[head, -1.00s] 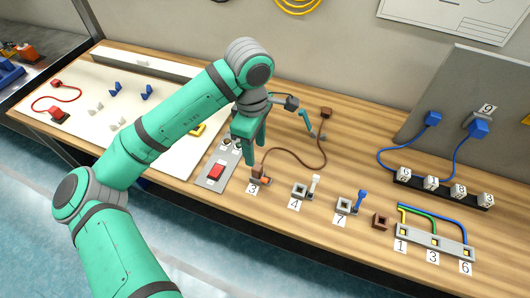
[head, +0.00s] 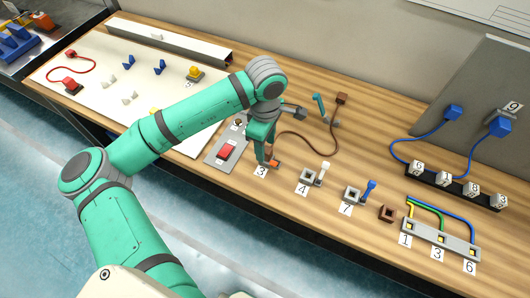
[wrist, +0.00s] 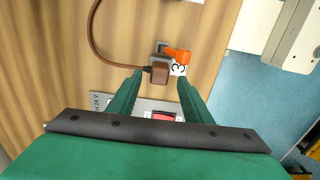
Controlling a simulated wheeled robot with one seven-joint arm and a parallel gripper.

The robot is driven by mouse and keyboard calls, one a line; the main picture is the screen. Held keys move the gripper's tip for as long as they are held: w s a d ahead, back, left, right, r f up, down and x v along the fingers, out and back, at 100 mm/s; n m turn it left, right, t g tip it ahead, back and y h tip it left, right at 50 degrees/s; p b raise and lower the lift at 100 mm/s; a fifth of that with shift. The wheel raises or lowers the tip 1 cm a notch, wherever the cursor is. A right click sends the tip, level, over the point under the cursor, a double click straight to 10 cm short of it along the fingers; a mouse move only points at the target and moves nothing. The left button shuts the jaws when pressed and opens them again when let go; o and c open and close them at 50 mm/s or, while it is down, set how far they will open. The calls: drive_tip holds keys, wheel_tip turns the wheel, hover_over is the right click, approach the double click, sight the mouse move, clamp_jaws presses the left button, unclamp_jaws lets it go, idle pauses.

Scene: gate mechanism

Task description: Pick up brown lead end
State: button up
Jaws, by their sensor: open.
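The brown lead (head: 308,136) curves over the wooden bench between two brown ends. Its far end (head: 341,98) lies toward the back of the bench. Its near end, a brown block (wrist: 158,72), is at the socket (wrist: 162,47) labelled 3, beside an orange lever (wrist: 178,56). My gripper (head: 262,158) points down at station 3 and hides most of that end in the head view. In the wrist view my gripper (wrist: 157,80) is open, with the brown block between its fingertips, nearer the left finger. I cannot tell whether a finger touches it.
A grey panel with a red button (head: 227,150) stands just left of my gripper. Stations 4 (head: 308,175) and 7 (head: 352,194), with white and blue levers, are to the right.

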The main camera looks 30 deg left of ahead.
drive_tip(key=shift+d+f, duration=0.3)
drive_tip(key=shift+f, duration=0.4)
drive_tip(key=shift+a, duration=0.1)
clamp_jaws()
drive_tip(key=shift+r, duration=0.1)
drive_tip(key=shift+w+r, duration=0.1)
drive_tip(key=shift+r, duration=0.35)
wheel_tip(320, 180, up, 2)
drive_tip(key=shift+w+r, duration=0.1)
drive_tip(key=s+d+r, duration=0.2)
drive_tip(key=s+r, duration=0.3)
drive_tip(key=s, duration=0.1)
drive_tip(key=s+d+r, duration=0.3)
drive_tip(key=s+r, duration=0.1)
drive_tip(key=s, duration=0.3)
drive_tip(key=shift+s+r, duration=0.2)
drive_tip(key=shift+r, duration=0.2)
drive_tip(key=shift+w+f, duration=0.1)
drive_tip(key=shift+w, duration=0.05)
